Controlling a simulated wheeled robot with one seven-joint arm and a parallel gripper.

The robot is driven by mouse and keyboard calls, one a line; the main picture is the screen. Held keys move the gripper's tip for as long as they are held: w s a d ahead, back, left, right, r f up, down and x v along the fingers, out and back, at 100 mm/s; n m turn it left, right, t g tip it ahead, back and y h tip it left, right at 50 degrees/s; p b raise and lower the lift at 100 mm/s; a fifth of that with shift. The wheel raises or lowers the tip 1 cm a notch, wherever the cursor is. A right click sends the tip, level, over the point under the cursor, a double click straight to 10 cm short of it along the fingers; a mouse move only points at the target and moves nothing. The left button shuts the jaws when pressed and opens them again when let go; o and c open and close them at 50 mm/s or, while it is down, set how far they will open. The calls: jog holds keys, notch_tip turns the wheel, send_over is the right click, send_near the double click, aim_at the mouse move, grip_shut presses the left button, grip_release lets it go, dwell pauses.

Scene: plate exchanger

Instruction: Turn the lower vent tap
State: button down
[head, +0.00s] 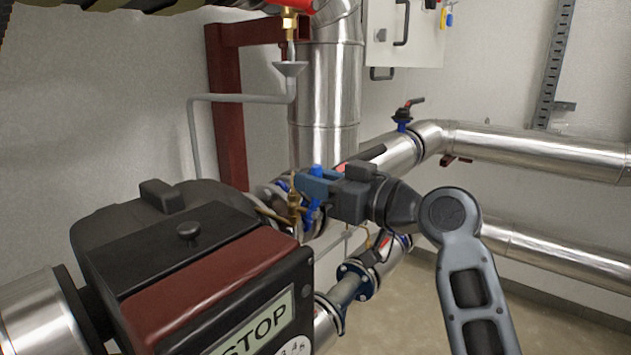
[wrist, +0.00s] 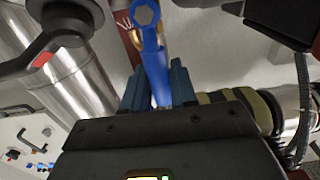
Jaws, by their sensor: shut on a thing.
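In the wrist view the lever runs up from between my two fingers (wrist: 160,90). The fingers hide the gripped part of the lever, and in the head view they hide most of it.
A dark pump unit with a STOP display (head: 262,325) fills the lower left. Insulated silver pipes (head: 535,152) run behind and right. Floor is clear at lower right.

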jog(key=shift+f, duration=0.1)
jog(key=c, duration=1)
grip_release()
jog(key=shift+d, duration=0.1)
jog(key=b+v, duration=0.1)
jog(key=v, duration=0.6)
jog(key=shift+s+d, duration=0.25)
